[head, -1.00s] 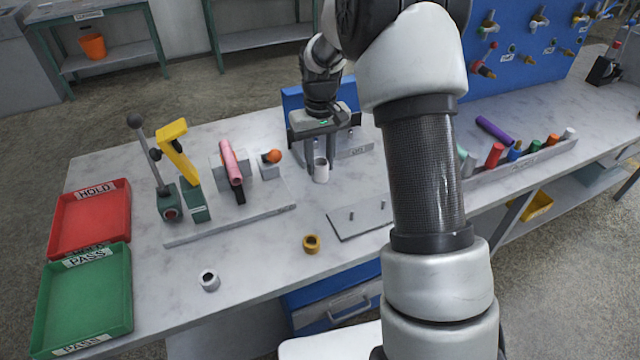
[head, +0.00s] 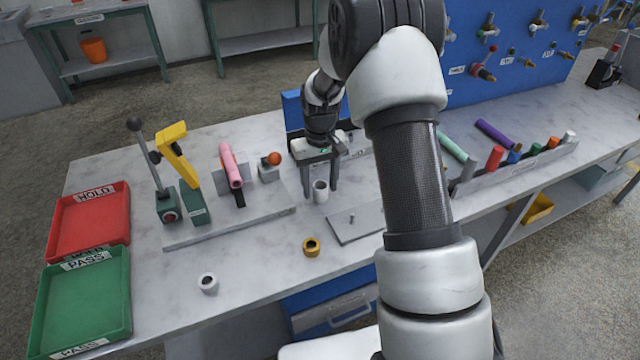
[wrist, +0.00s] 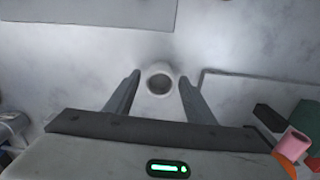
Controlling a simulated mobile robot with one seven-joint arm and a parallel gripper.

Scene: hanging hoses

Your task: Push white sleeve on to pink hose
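A white sleeve (head: 320,191) stands upright on the bench top between the fingers of my gripper (head: 320,193). In the wrist view the sleeve (wrist: 159,82) sits between the fingertips (wrist: 159,80), with a gap on each side, so the gripper is open around it and not clamped. The pink hose (head: 230,165) is held in a fixture left of my gripper, its end facing the bench front. It also shows at the right edge of the wrist view (wrist: 294,143). A second, shorter whitish ring (head: 208,283) lies at the front left.
A yellow ring (head: 311,247) lies in front of my gripper. The fixture base (head: 230,220), yellow-handled clamp (head: 178,150) and red tray (head: 88,222) and green tray (head: 84,300) stand left. A rack of coloured hoses (head: 525,160) stands right.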

